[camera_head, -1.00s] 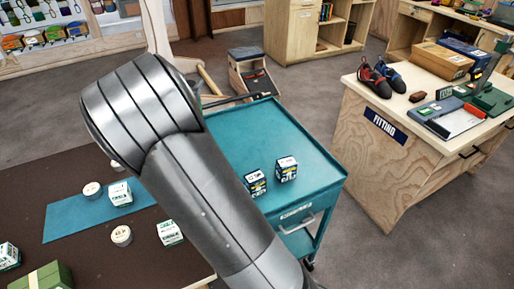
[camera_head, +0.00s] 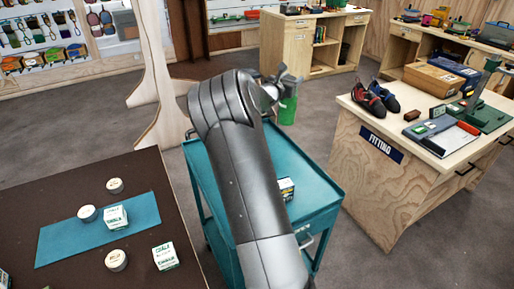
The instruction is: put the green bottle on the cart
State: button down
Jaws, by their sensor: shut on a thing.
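The green bottle (camera_head: 288,110) hangs upright below my gripper (camera_head: 289,86), which is shut on its top. It appears above or just past the far right edge of the teal cart (camera_head: 318,190); I cannot tell its exact height over the cart. The cart stands between the dark table and the fitting counter. My arm crosses the picture in front of the cart and hides much of its top.
A small box (camera_head: 286,189) sits on the cart's top beside my arm. The dark table (camera_head: 60,190) on the left holds a blue mat (camera_head: 65,240), chalk boxes and round tins. The fitting counter (camera_head: 375,175) with shoes stands close on the right.

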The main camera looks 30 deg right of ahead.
jog(key=w+a+f, duration=0.6)
jog(key=w+f, duration=0.3)
jog(key=f, duration=0.1)
jog(key=shift+a+f, duration=0.25)
jog(key=shift+a, duration=0.05)
jog(key=shift+f, duration=0.2)
jog(key=c, duration=0.7)
grip_release()
jog(key=shift+c, duration=0.2)
